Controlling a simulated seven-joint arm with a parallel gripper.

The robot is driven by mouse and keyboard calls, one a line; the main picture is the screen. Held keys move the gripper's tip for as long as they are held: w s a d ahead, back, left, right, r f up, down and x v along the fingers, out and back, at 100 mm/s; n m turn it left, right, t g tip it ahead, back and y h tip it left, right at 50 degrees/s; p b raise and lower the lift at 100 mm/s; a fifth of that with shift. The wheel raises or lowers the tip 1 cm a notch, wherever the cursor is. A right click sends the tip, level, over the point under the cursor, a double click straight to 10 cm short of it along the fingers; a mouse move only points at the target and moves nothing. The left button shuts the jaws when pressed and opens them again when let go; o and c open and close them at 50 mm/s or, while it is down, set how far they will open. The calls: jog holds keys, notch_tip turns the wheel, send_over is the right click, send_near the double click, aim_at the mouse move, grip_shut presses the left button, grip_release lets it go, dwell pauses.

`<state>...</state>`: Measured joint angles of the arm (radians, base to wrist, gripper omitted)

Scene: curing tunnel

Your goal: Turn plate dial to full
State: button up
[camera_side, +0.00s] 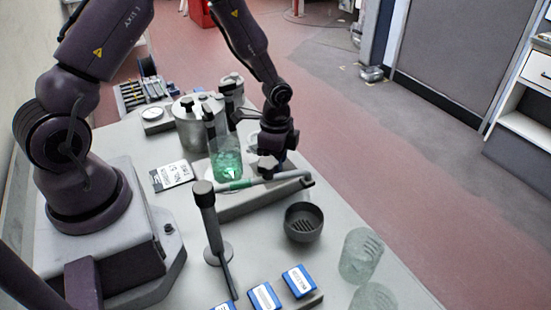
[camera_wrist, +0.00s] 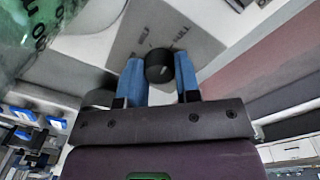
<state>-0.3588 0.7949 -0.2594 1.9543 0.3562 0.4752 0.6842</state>
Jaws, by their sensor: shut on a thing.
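The plate dial (camera_wrist: 159,66) is a black round knob on a grey face with small printed marks, seen in the wrist view. The marks are blurred, and I cannot tell where the dial points. My gripper (camera_wrist: 159,78) has its two blue fingers on either side of the dial, shut on it. In the side view my gripper (camera_side: 268,165) is down at the right of the plate (camera_side: 240,202), a low grey box. The dial is hidden there. A flask (camera_side: 227,160) with green liquid stands on the plate, and it fills the upper left of the wrist view (camera_wrist: 28,35).
A dark upright post (camera_side: 208,225) on a round foot stands in front of the plate. A dark bowl (camera_side: 303,222) and a clear glass (camera_side: 361,256) are to the right. Blue-edged boxes (camera_side: 299,281) lie at the front. Metal canisters (camera_side: 187,127) stand behind.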

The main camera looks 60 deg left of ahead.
jog(key=shift+w+m, duration=0.1)
jog(key=shift+m, duration=0.7)
jog(key=o, duration=0.9)
jog(key=r, duration=1.3)
jog(key=shift+w+a, duration=0.15)
jog(key=shift+w, duration=0.05)
